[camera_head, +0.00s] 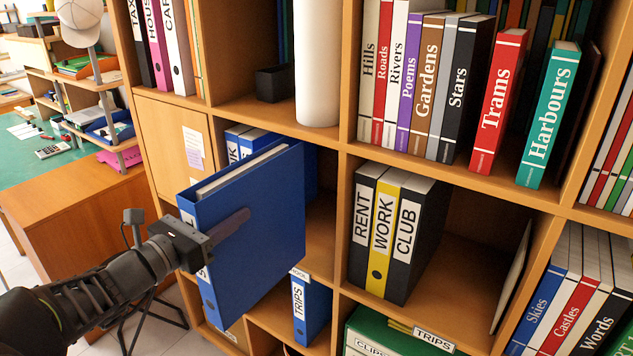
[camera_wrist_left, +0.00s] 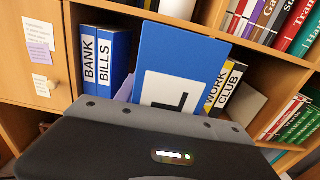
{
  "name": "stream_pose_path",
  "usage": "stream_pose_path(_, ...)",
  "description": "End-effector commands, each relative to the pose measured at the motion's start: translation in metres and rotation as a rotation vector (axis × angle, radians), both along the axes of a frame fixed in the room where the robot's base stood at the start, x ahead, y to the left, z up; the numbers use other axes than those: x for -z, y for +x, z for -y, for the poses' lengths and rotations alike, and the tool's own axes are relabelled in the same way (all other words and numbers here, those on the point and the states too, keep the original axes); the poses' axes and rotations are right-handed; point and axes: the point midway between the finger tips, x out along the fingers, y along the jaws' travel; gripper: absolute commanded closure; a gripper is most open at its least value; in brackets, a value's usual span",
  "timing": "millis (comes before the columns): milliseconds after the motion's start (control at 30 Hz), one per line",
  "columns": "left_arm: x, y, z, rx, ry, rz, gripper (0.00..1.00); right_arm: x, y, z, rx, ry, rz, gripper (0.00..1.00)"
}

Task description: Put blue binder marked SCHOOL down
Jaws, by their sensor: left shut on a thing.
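A blue binder (camera_head: 255,225) is held upright by my left gripper (camera_head: 228,226), one dark finger lying along its broad side. The binder is in front of the shelf, partly covering the compartment with other blue binders. Its spine label is mostly hidden by the gripper. In the left wrist view the blue binder (camera_wrist_left: 185,50) stands just past the gripper body, with a white label showing part of one large letter. My right gripper is not in view.
Blue BANK and BILLS binders (camera_wrist_left: 103,62) stand in the compartment behind. RENT, WORK and CLUB binders (camera_head: 388,235) stand to the right, with bare shelf beside them. A blue TRIPS binder (camera_head: 311,310) is below.

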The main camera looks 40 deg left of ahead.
Motion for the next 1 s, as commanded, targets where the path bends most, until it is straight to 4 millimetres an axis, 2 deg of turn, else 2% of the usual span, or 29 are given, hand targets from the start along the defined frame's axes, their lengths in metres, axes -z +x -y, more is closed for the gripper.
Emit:
stream_pose_path(467, 0.0, 0.133, -0.002, 0.004, -0.002, 0.003, 1.0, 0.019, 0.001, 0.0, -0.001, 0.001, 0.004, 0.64)
stream_pose_path(800, -0.003, 0.226, -0.004, 0.003, -0.002, 0.004, 1.0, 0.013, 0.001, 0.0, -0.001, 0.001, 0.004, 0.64)
stream_pose_path(1000, -0.004, 0.265, -0.005, 0.002, -0.002, 0.004, 1.0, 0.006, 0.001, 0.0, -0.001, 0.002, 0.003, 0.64)
